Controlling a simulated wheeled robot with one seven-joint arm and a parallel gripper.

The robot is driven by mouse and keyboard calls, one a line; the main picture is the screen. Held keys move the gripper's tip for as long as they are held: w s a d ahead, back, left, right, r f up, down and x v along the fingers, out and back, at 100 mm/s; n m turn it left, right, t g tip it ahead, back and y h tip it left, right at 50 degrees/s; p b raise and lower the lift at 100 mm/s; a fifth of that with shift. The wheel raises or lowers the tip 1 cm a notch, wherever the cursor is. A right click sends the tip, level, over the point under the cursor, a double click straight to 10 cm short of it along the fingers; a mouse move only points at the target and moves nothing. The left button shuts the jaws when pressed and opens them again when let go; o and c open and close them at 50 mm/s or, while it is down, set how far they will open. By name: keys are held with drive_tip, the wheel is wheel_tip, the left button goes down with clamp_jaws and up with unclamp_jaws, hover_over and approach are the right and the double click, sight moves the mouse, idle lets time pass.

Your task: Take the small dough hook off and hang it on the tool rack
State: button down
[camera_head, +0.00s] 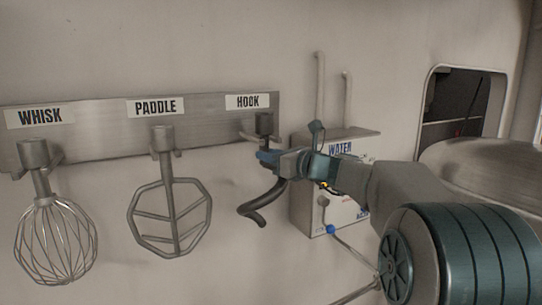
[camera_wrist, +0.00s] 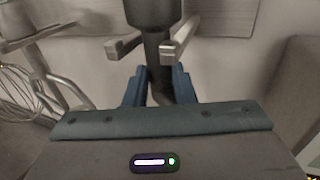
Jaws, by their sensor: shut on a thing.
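The dark dough hook (camera_head: 254,212) is upright at the rack position labelled HOOK, its curved end hanging down to the left below my gripper. My gripper (camera_head: 270,157) is shut on the hook's shaft, just below its collar. The tool rack (camera_head: 90,121) is a metal strip on the wall with labels WHISK, PADDLE and HOOK. In the wrist view, the hook's thick dark collar (camera_wrist: 153,12) stands at the two rack prongs (camera_wrist: 170,53), with the shaft between them. My gripper's blue fingers (camera_wrist: 160,90) are around the shaft lower down. Whether the collar rests on the prongs I cannot tell.
The whisk (camera_head: 55,238) and the paddle (camera_head: 168,213) hang on the rack to the left. A water box (camera_head: 362,146) with pipes is on the wall right behind my gripper. A rounded metal body (camera_head: 480,160) stands at the right. The wall below the hook is clear.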

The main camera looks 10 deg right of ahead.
drive_tip(key=shift+f+b, duration=0.4)
drive_tip(key=shift+b, duration=0.05)
idle(0.5)
drive_tip(key=c, duration=1.1)
unclamp_jaws()
drive_tip(key=shift+f, duration=0.15)
drive_tip(key=b+v, duration=0.4)
drive_tip(key=v, duration=0.9)
drive_tip(key=s+a+f+n+g+h, duration=0.2)
drive_tip(key=s+a+f+n+g, duration=0.25)
drive_tip(key=s+f+n, duration=0.35)
drive_tip(key=s+a+f+n+g+h, duration=0.2)
drive_tip(key=s+a+f+n+g, duration=0.3)
drive_tip(key=f, duration=0.5)
drive_tip(key=s+d+f+n+h, duration=0.1)
drive_tip(key=s+f+n+h, duration=0.1)
drive_tip(key=s+f+n, duration=0.2)
drive_tip(key=s+d+f+n+h, duration=0.1)
drive_tip(key=s+f+n+h, duration=0.1)
drive_tip(key=s+f+n, duration=0.2)
drive_tip(key=s+d+f+n+g+h, duration=0.1)
drive_tip(key=s+f+n+h, duration=0.2)
drive_tip(key=n, duration=0.4)
drive_tip(key=shift+s+d+f+n, duration=0.15)
drive_tip(key=shift+s+f, duration=0.1)
drive_tip(key=shift+s, duration=0.2)
drive_tip(key=shift+s+d+f+n, duration=0.15)
drive_tip(key=shift+s+f, duration=0.1)
drive_tip(key=shift+s, duration=0.2)
